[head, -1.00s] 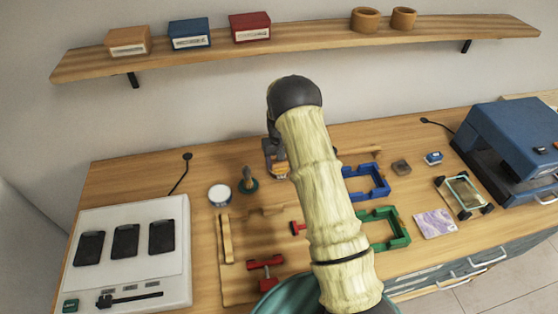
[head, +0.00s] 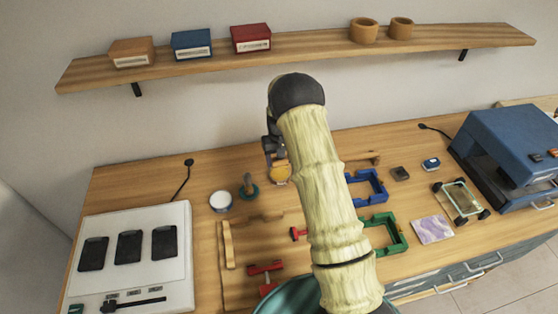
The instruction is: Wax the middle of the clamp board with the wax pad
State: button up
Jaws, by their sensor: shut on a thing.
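My gripper (head: 275,160) is beyond my arm, above the back of the bench, and is shut on a small yellow-tan pad, which I take to be the wax pad (head: 280,174). The pad shows below the dark fingers; its underside is hidden. The clamp board (head: 236,290) lies on the bench at the front, left of my arm. It is pale wood with a raised wooden strip on its left and a curved one at its back. Red clamp pieces (head: 265,268) stand on it. My arm covers its right part. The gripper is behind the board, not over its middle.
A round white-topped tin (head: 220,201) and a teal-based peg (head: 249,187) stand behind the board. Blue (head: 369,186) and green (head: 387,233) clamps lie right of my arm. A white panel (head: 130,255) fills the left; a blue machine (head: 508,145) stands at right.

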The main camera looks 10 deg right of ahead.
jog(key=shift+r+p, duration=0.6)
jog(key=shift+r, duration=0.6)
jog(key=shift+s+f, duration=0.15)
jog(key=shift+s, duration=0.1)
jog(key=s+f, duration=0.2)
jog(key=s, duration=0.8)
jog(key=shift+f+m, duration=0.25)
jog(key=shift+m, duration=0.15)
jog(key=shift+s, duration=0.1)
